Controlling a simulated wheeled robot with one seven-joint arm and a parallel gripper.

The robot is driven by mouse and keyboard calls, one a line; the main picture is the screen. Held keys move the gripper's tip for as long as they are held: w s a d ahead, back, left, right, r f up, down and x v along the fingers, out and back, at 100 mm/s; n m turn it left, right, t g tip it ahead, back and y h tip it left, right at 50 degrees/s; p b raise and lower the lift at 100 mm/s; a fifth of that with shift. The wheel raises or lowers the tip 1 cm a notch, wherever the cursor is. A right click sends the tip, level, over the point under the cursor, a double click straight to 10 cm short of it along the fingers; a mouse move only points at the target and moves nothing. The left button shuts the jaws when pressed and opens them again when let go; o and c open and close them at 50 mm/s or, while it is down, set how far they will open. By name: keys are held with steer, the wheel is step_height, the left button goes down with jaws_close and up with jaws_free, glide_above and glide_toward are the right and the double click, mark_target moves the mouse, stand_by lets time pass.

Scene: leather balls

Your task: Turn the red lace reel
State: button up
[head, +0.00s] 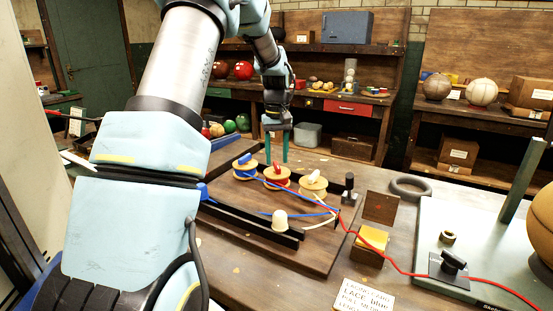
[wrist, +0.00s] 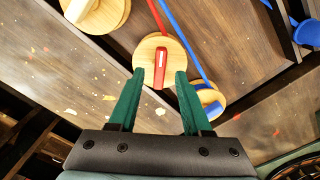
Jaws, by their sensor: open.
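The red lace reel (head: 278,179) is a pale wooden disc with a red grip bar on top. It sits between the blue reel (head: 245,172) and the cream reel (head: 313,190) on a wooden board (head: 270,240). My gripper (head: 277,155) is open and points down, just behind the reels in the head view. In the wrist view its green fingertips (wrist: 161,74) are apart, with the near end of the red bar (wrist: 161,66) between them in the picture. Nothing is held. I cannot tell whether the fingers touch the reel.
Dark rails (head: 253,221) border the board. A cream dome (head: 280,221) stands by the front rail. A red lace (head: 395,265) runs across the table to the right. A yellow-topped block (head: 370,241) and a black ring (head: 411,187) lie right of the board.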

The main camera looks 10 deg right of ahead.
steer(key=shift+f, duration=1.05)
jaws_close()
